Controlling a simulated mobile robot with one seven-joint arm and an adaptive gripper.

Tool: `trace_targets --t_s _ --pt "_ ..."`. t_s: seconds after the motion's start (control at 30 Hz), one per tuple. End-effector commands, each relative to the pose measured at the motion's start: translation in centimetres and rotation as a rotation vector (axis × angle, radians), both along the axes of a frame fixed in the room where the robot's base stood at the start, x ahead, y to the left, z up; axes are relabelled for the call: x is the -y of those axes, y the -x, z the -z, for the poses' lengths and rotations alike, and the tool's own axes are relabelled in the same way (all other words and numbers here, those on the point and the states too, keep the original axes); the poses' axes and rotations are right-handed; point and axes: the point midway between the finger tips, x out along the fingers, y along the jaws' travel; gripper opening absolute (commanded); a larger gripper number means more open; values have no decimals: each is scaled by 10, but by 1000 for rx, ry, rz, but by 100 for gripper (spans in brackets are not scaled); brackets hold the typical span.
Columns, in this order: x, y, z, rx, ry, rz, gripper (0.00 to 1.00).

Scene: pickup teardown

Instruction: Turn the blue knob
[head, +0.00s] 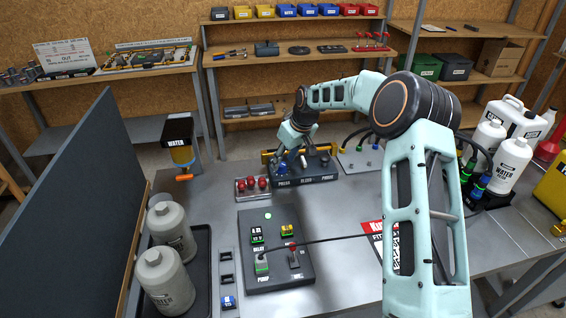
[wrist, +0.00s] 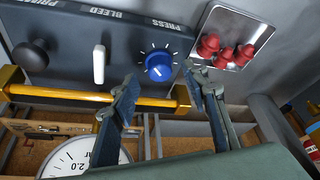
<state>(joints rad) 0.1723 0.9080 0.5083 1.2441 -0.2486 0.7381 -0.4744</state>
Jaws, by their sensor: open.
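The blue knob (wrist: 159,66) has a white pointer line and a ring of tick marks, and sits on a dark panel (wrist: 210,8) near the PRESS label. In the head view the blue knob (head: 283,169) is small and partly covered by my gripper (head: 287,158). In the wrist view my gripper (wrist: 163,83) is open and empty. Its fingertips are on either side of the knob, with gaps visible. I cannot tell how far they stand off the panel.
A white lever (wrist: 98,64) and a black knob (wrist: 30,55) share the panel. A yellow bar (wrist: 60,92) runs along its edge, near a round gauge (wrist: 85,157). A tray with red knobs (wrist: 226,52) is beside it. A control box (head: 277,275) with a cable lies nearer.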

Motion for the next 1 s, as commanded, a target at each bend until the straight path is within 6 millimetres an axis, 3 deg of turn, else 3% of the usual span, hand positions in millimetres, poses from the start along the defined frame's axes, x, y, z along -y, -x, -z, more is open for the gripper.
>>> trace_targets --t_s 0.2,0.43,0.63,1.0 --pt "13 13 -46 4 0 2 42" --pt "22 25 -81 2 -1 0 42" --pt "26 29 -93 0 0 1 42" --pt "25 32 -91 -5 8 9 42"
